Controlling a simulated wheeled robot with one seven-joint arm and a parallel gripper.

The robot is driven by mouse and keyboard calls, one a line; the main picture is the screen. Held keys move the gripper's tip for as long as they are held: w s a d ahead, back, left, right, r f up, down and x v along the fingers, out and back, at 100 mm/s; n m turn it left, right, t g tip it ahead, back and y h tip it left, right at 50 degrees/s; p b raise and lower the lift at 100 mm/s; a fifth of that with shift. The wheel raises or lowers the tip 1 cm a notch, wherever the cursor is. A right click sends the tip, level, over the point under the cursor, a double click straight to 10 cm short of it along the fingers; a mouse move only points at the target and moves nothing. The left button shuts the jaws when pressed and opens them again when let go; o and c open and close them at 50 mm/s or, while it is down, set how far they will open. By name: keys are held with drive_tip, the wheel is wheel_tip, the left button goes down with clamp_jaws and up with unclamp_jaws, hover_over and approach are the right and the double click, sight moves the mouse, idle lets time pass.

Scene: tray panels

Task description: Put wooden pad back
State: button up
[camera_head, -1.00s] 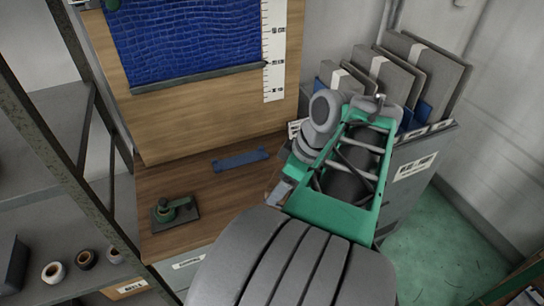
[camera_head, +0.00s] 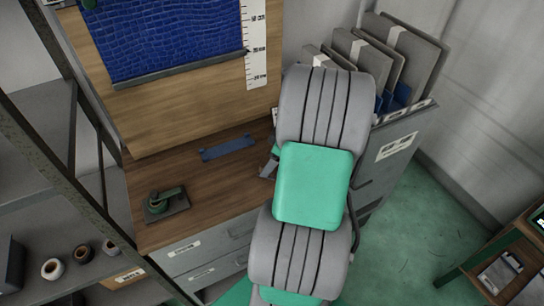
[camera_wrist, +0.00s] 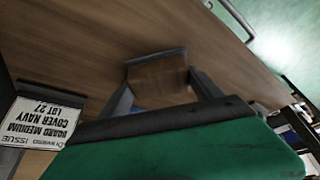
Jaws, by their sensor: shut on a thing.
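In the wrist view, a small brown wooden piece with a dark edge, which looks like the wooden pad (camera_wrist: 160,84), sits between the dark fingers of my gripper (camera_wrist: 163,92). My gripper is shut on it. Part of the pad is hidden by the fingers and the green gripper body below. A larger wooden surface lies beyond it.
The wooden desk (camera_head: 150,225) carries a blue bar (camera_head: 228,148) and a green-handled tool (camera_head: 167,203). A grey file holder (camera_head: 392,150) stands to the right of my arm. A shelf rack is at left. A printed label (camera_wrist: 40,122) shows at left in the wrist view.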

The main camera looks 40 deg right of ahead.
drive_tip(key=o, duration=1.5)
drive_tip(key=shift+c, duration=0.2)
drive_tip(key=shift+r, duration=0.1)
drive_tip(key=b+v, duration=0.2)
drive_tip(key=v, duration=1)
drive_tip(key=w+a+r+m+h, duration=0.1)
drive_tip(key=w+a, duration=0.1)
drive_tip(key=a, duration=0.7)
drive_tip(key=w+a+r+m, duration=0.1)
drive_tip(key=w+a, duration=0.2)
drive_tip(key=a, duration=0.5)
drive_tip(key=s+a+m+h, duration=0.1)
drive_tip(key=s+a+m, duration=0.2)
drive_tip(key=a, duration=0.9)
drive_tip(key=s, duration=0.2)
drive_tip(key=shift+s+a+f+m, duration=0.25)
drive_tip(key=shift+s+a+m, duration=0.1)
drive_tip(key=shift+s+m, duration=0.05)
